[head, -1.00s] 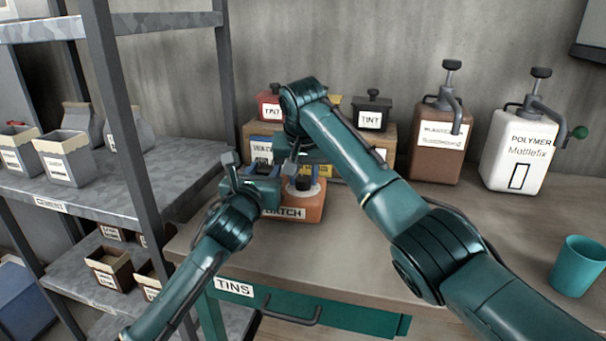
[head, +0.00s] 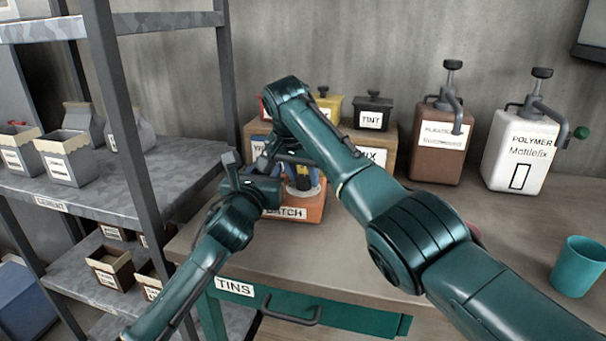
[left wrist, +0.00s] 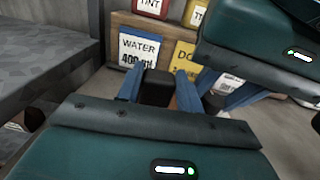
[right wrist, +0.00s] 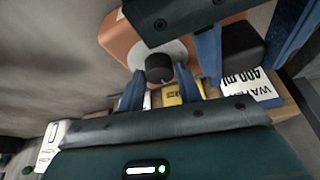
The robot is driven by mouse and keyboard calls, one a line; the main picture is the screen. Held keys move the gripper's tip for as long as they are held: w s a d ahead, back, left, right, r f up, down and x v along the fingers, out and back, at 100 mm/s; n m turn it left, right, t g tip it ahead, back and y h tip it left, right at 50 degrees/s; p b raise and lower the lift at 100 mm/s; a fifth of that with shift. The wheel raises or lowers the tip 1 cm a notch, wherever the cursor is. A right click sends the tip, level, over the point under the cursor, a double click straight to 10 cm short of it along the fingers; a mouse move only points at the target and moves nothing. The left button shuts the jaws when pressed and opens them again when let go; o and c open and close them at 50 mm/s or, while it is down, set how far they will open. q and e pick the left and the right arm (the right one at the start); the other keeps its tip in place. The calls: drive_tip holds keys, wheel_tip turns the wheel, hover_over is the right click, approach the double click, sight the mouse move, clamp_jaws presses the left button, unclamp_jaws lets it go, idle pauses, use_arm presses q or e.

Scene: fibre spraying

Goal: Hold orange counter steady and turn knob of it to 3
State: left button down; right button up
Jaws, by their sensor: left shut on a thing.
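The orange counter (head: 310,213), labelled BATCH, stands on the bench. Its white dial and black knob (right wrist: 158,68) show in the right wrist view. My left gripper (left wrist: 156,88) is shut on a black block (left wrist: 157,84) at the counter's left side. My right gripper (right wrist: 159,92) is above the counter, its blue fingers open on either side of the knob, apparently with a gap. In the head view my right gripper (head: 303,178) covers the knob and much of the dial. I cannot read the dial's number.
Behind the counter is a wooden stand (head: 390,150) with tint tins, one a black tin (head: 373,112). A brown dispenser (head: 434,150) and a white polymer dispenser (head: 517,150) stand right. A teal cup (head: 578,268) is at the front right. A metal shelf (head: 150,185) borders the left.

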drive_tip(key=o, duration=0.3)
drive_tip(key=shift+o, duration=0.2)
drive_tip(key=v, duration=1.2)
use_arm(q)
drive_tip(key=c, duration=0.8)
unclamp_jaws()
drive_tip(key=shift+c, duration=0.2)
